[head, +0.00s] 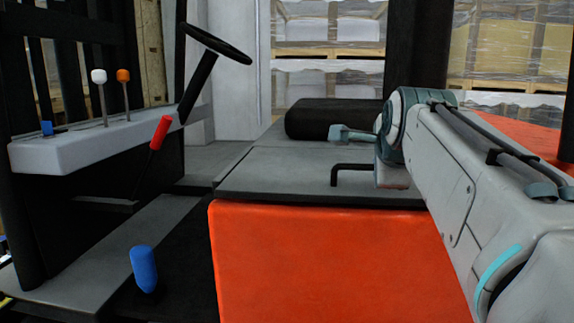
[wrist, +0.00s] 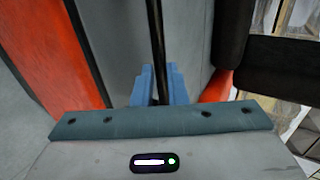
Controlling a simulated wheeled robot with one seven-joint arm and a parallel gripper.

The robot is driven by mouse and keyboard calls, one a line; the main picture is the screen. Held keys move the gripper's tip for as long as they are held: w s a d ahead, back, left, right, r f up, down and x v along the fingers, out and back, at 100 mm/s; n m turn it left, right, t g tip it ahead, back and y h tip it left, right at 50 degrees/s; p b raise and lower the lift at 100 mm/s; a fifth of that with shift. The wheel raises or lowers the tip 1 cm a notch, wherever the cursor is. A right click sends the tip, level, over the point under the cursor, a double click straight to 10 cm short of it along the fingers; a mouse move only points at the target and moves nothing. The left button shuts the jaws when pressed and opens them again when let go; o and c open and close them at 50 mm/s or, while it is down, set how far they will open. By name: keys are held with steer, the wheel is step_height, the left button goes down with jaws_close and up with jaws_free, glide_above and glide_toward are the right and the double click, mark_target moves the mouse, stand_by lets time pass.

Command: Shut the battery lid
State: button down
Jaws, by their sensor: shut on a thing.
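The battery lid (head: 290,170) is a flat grey panel on top of the orange forklift body (head: 320,260). It looks level or nearly so, with a thin dark line along its front edge. A black bar handle (head: 350,167) stands on the lid, bent at its left end. In the wrist view, the blue fingers of my gripper (wrist: 158,88) are shut on the black handle (wrist: 157,35), one finger on each side. The grey lid (wrist: 190,35) lies beyond them. In the head view my arm comes from the right and hides the handle's right end and the fingers.
A black seat cushion (head: 335,118) is behind the lid. A steering wheel (head: 216,43), a red-gripped lever (head: 160,132) and a console with white and orange knobs (head: 80,140) stand at left. A blue-topped lever (head: 144,268) rises at lower left. Wrapped pallets (head: 328,30) are in the background.

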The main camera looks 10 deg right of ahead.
step_height(320, 180, down, 2)
steer(key=shift+s, duration=0.1)
steer(key=c, duration=1.5)
jaws_free()
steer(key=shift+s, duration=0.1)
steer(key=shift+o, duration=0.2)
